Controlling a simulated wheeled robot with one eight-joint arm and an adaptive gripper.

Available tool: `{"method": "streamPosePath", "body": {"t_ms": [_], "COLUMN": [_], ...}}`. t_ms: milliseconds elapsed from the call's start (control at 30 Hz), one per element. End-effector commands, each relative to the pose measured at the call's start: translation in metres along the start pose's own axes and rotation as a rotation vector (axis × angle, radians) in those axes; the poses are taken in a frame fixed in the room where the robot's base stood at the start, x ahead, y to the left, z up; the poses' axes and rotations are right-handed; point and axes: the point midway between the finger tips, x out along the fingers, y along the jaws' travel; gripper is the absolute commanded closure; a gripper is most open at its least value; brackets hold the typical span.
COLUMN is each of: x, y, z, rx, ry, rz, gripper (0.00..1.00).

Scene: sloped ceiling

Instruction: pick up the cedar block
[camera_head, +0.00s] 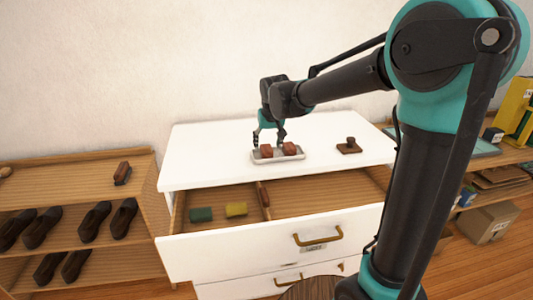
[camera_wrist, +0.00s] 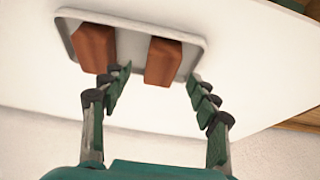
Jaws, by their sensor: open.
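Two similar reddish-brown wooden blocks lie on a pale shallow tray (camera_head: 262,160) on top of the white cabinet. I cannot tell by look which is cedar. In the head view one is the left block (camera_head: 266,152), the other the right block (camera_head: 289,149). In the wrist view they show as a right block (camera_wrist: 163,61) and a left block (camera_wrist: 94,47). My gripper (camera_head: 269,143) is open and empty over the tray, near the left block. In the wrist view its fingertips (camera_wrist: 158,76) spread to either side of the right block's near end; contact cannot be told.
A dark brown knobbed item (camera_head: 349,146) sits right of the tray. The open drawer below holds a green block (camera_head: 201,214), a yellow block (camera_head: 236,210) and a brown item (camera_head: 263,195). A shoe shelf (camera_head: 85,209) stands at left. The cabinet top's left part is clear.

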Motion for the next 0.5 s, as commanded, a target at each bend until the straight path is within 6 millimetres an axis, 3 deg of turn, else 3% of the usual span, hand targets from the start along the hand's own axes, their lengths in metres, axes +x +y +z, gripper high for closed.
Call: {"method": "streamPosePath", "body": {"t_ms": [233,500], "x": [0.034,0.044], "y": [-0.002,-0.002], "z": [-0.004,-0.004], "rx": [0.0,0.0], "ry": [0.0,0.0], "rz": [0.0,0.0], "gripper": [0.4,0.4]}}
